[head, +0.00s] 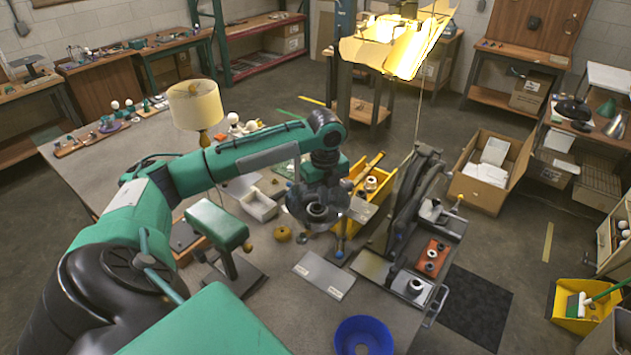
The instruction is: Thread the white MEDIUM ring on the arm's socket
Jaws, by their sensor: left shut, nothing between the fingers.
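My left arm reaches in from the left over the workbench, and its dark gripper (318,205) hangs over the middle of the bench. The gripper is shut and holds nothing. Its fingertips are hard to make out against dark parts around it. A small ring-shaped part (415,286) sits on a white block at the bench's right edge. More small ring-like parts (432,255) lie on an orange pad behind it. I cannot tell which is the white medium ring. The lamp arm's socket is not clearly identifiable. My right gripper is not in view.
A yellow bin (357,213) and a dark upright rack (405,205) stand right of the gripper. A grey plate (324,275) lies in front, with a blue bowl (363,337) nearer. A green padded stand (217,226) and a shaded lamp (196,105) are at left.

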